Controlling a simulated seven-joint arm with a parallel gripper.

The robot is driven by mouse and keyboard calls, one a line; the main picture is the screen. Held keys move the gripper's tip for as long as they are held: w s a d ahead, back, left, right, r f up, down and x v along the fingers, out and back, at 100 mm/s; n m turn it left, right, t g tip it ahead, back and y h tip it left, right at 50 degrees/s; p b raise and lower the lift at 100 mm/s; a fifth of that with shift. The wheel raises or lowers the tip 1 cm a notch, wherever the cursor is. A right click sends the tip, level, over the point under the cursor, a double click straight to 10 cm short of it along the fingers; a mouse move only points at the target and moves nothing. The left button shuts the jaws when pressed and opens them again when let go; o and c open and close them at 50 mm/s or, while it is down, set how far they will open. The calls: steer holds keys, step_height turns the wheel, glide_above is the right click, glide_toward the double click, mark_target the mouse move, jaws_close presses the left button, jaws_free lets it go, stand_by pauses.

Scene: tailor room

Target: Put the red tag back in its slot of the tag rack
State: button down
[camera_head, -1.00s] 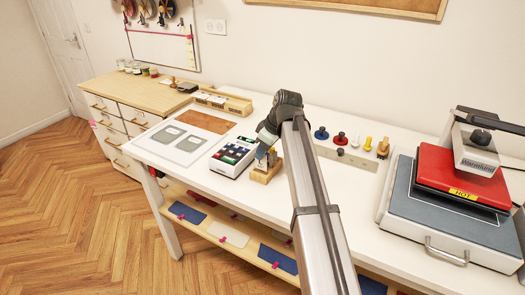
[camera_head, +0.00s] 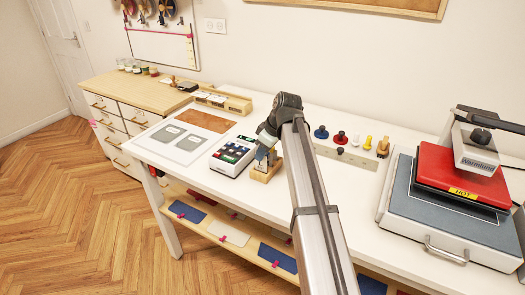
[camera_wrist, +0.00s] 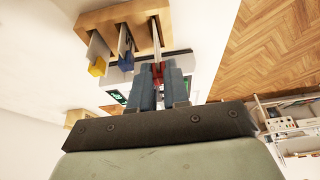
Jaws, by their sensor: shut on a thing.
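The wooden tag rack (camera_head: 264,174) stands on the white table, just right of the keypad device. In the wrist view the rack (camera_wrist: 110,14) is at the top, with a yellow tag (camera_wrist: 98,67) and a blue tag (camera_wrist: 126,61) in its left and middle slots. My gripper (camera_wrist: 160,76) is shut on the red tag (camera_wrist: 158,70), whose red end shows between the fingers. The tag's far part lines up with the rack's right slot and appears to reach it; how deep it sits I cannot tell. In the head view my gripper hides the tags.
The keypad device (camera_head: 232,156) stands close left of the rack. Several coloured knobbed pieces (camera_head: 340,138) stand at a metal strip to the right. A red heat press marked HOT (camera_head: 462,178) fills the table's right end. Bare table lies in front of the strip.

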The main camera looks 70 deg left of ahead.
steer(key=shift+f, duration=1.1)
steer(key=c, duration=1)
jaws_free()
steer(key=shift+c, duration=0.2)
steer(key=v, duration=1.4)
steer(key=shift+f, duration=0.1)
